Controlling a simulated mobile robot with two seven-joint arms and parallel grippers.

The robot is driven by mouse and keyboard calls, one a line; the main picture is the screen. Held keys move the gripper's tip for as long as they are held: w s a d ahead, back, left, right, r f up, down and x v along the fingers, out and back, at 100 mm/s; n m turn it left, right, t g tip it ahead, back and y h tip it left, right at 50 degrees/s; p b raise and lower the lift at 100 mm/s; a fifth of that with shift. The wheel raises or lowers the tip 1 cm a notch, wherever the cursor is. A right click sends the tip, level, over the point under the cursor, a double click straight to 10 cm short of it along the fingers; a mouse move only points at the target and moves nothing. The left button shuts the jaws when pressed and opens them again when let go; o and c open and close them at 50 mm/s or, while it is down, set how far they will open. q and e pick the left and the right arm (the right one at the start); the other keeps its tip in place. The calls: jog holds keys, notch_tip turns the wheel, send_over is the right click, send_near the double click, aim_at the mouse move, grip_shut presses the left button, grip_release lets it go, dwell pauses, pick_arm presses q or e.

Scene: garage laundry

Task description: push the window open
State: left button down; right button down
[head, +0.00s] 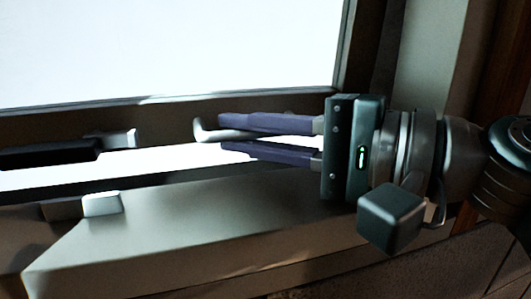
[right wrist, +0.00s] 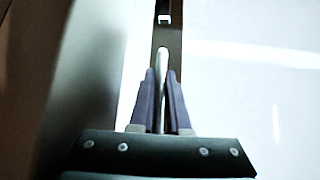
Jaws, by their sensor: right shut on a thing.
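The window (head: 170,50) fills the upper left of the head view, with a bright white pane in a dark frame. A bright strip shows between its lower rail and the pale sill (head: 190,215), so it looks ajar. A pale, thin handle (head: 205,133) sits on the lower rail; it also shows in the right wrist view (right wrist: 161,60), upright between the fingers. My right gripper (head: 221,134), with purple fingers, comes in from the right and is shut on the handle; the fingers partly hide it. My left gripper is not in view.
A black bar (head: 50,154) and a small pale catch (head: 101,204) sit at the left, near the sill. A pale post (head: 428,60) and brown wood trim (head: 510,75) stand to the right of the window, close to my right arm.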

jog(key=c, duration=0.9)
grip_release()
jog(key=shift+s, duration=0.2)
jog(key=shift+d, duration=0.15)
jog(key=shift+s+d+f, duration=0.1)
jog(key=shift+s+d, duration=0.05)
jog(key=shift+d, duration=0.2)
jog(key=b+v, duration=0.2)
jog(key=v, duration=0.6)
jog(key=shift+s+d+b, duration=0.15)
jog(key=shift+d+b, duration=0.05)
jog(key=shift+b, duration=0.15)
jog(key=shift+s+d+r, duration=0.15)
jog(key=shift+d+r, duration=0.05)
jog(key=shift+d, duration=0.05)
